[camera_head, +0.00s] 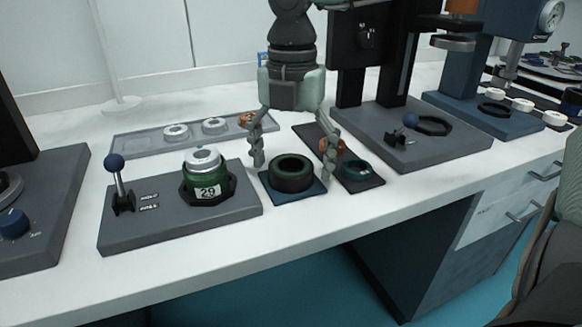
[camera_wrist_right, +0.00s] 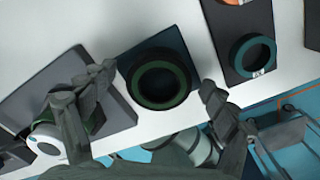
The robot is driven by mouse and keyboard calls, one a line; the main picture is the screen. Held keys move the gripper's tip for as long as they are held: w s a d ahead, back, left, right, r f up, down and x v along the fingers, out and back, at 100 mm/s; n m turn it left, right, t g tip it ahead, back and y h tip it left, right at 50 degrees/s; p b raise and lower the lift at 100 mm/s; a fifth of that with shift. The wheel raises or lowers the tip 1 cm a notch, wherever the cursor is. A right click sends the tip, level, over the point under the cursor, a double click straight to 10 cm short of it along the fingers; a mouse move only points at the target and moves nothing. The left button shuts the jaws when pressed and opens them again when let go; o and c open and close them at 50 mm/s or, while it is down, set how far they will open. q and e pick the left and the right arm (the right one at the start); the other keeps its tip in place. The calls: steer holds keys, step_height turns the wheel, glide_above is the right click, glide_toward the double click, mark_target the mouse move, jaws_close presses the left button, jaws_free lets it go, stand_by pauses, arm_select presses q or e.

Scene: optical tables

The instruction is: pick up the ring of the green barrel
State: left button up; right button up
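A black ring with a green inner edge (camera_head: 291,183) lies flat on a small blue mat (camera_head: 312,192) near the table's front. It also shows in the right wrist view (camera_wrist_right: 136,76), centred between the fingers. The green barrel (camera_head: 224,187), with a white label reading 29 and a silver top, stands upright in a grey fixture plate to the left. My right gripper (camera_head: 293,166) is open and empty, pointing down over the ring, one finger at each side. In the right wrist view its fingers (camera_wrist_right: 158,82) appear apart from the ring. My left gripper is not in view.
The fixture plate (camera_head: 120,238) has a blue-knobbed lever. A dark tray (camera_head: 372,183) with a teal ring (camera_head: 357,169) lies close on the right. A grey tray (camera_head: 140,146) with white-silver rings lies behind. Machines stand at both sides. White table (camera_head: 220,262) is bare in front.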

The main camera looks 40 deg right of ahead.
steer(key=c, duration=1.1)
steer(key=shift+o, duration=0.2)
steer(key=shift+r, duration=0.1)
